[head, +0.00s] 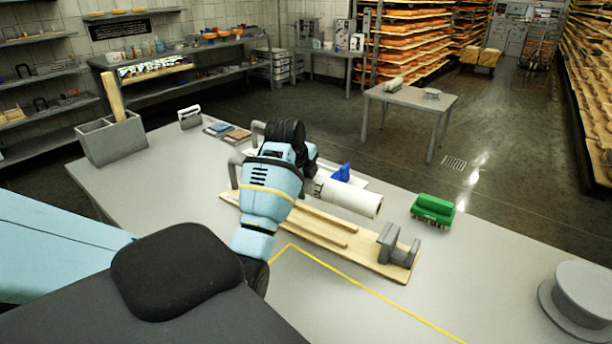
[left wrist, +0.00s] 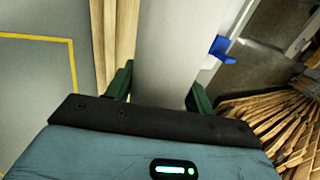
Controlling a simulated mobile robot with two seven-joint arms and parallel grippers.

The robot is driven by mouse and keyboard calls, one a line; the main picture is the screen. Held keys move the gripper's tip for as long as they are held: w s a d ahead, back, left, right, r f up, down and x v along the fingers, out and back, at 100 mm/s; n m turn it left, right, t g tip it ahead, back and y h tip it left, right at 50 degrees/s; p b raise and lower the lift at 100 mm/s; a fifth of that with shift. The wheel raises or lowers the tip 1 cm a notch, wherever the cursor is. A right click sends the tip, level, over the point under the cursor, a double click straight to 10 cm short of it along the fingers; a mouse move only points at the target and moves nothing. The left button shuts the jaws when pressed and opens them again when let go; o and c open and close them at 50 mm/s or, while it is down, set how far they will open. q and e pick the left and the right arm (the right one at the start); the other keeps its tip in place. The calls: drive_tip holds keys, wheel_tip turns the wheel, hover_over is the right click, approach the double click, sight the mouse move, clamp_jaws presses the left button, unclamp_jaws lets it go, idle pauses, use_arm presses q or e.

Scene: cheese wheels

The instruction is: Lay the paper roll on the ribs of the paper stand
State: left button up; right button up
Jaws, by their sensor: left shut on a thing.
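The paper roll (head: 352,198) is a white cylinder with a darker core showing at its right end. My left gripper (left wrist: 160,92) is shut on it, with a green finger on each side in the left wrist view, where the roll (left wrist: 180,45) runs up the picture. In the head view the arm hides the roll's left part. The paper stand (head: 375,262) is a light wooden board with long ribs (head: 322,224) and a grey end bracket (head: 398,246). The roll appears above and behind the ribs; the exact gap cannot be told. My right gripper is not in view.
A green brush (head: 433,210) lies right of the roll. A blue object (head: 342,173) is just behind it. A grey round object (head: 582,292) stands at the far right, and a grey box (head: 112,140) at the left. The front right tabletop is clear apart from a yellow line.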

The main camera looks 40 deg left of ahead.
use_arm(q)
drive_tip(key=shift+f, duration=4.05)
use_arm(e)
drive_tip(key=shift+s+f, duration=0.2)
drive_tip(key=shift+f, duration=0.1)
use_arm(q)
drive_tip(key=shift+f, duration=0.2)
drive_tip(key=shift+f, duration=0.4)
